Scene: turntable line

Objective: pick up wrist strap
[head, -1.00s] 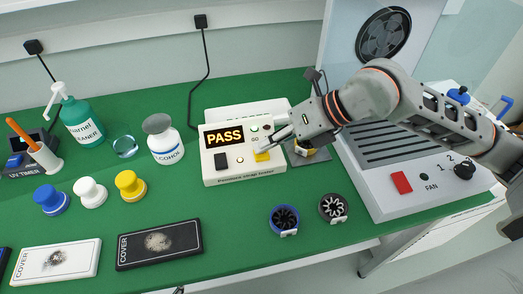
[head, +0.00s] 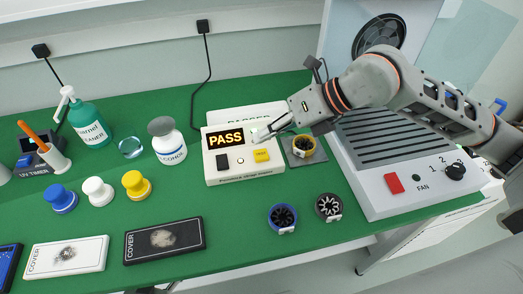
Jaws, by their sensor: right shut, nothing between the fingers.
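Three coiled wrist straps show in the head view: a yellow one (head: 303,146) on a grey pad right of the tester, a blue-rimmed one (head: 283,218) and a black one (head: 329,207) near the table's front edge. My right gripper (head: 262,135) is shut and empty. Its fingertips are over the back right part of the wrist strap tester (head: 233,180), behind the yellow test button (head: 262,155), left of the yellow strap. The tester's display (head: 225,138) reads PASS. A small dark part at the bottom edge may be my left gripper (head: 158,289); its fingers are not clear.
A white fan unit (head: 425,192) with a grille stands right of the straps. Alcohol (head: 168,148) and cleaner (head: 89,125) bottles stand left of the tester. Blue, white and yellow knobs and two cover boxes (head: 163,240) lie at the left front. Green table is clear before the tester.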

